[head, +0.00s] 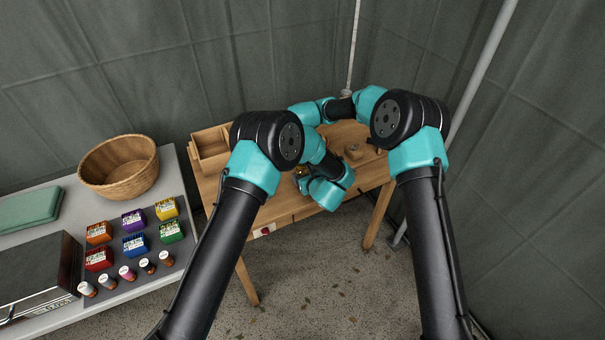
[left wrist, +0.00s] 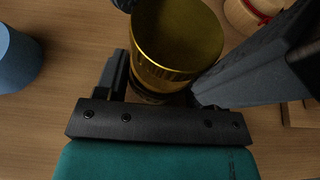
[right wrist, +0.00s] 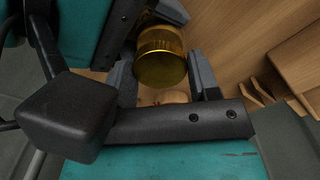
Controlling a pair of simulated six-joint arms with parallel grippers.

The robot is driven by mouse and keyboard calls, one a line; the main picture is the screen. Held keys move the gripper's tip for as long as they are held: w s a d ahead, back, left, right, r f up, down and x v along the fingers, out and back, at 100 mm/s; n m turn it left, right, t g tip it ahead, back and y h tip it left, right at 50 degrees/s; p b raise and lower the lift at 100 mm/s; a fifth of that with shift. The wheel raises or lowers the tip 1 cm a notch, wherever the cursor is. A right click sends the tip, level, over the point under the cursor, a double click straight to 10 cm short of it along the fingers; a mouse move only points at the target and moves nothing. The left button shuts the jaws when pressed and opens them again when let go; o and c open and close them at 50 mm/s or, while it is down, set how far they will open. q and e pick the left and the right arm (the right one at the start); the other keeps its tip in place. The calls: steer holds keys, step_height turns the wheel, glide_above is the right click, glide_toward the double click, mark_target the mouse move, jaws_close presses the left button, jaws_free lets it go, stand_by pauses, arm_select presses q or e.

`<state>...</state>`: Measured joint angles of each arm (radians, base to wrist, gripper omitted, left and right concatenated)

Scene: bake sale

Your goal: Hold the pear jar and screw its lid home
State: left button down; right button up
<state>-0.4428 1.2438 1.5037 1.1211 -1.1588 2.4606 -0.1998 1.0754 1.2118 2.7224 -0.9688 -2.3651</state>
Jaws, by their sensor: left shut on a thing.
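A gold, round-topped piece (left wrist: 180,40), which looks like the pear jar's lid, sits between the fingers of my left gripper (left wrist: 165,88) in the left wrist view. A dark band shows just below it; the jar's body is mostly hidden. My left gripper is shut on the jar. In the right wrist view the gold piece (right wrist: 161,62) lies between the fingers of my right gripper (right wrist: 162,75), one on each side. I cannot tell whether they press on it. In the head view only a small gold bit (head: 301,170) shows beside my left wrist. How far the lid sits down is hidden.
The wooden table (head: 285,208) carries a wooden compartment box (head: 208,150) and a small brown item (head: 354,151). A blue round thing (left wrist: 15,60) and a pale jar with red string (left wrist: 250,12) stand close by. A grey side table with a wicker basket (head: 120,165) is left.

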steer(key=c, duration=0.5)
steer(key=o, duration=0.9)
steer(key=shift+o, duration=0.2)
steer(key=shift+r, duration=2.3)
steer(key=shift+r, duration=0.1)
steer(key=shift+c, duration=0.8)
step_height(320, 180, up, 3)
steer(key=shift+r, duration=0.15)
steer(key=shift+c, duration=0.6)
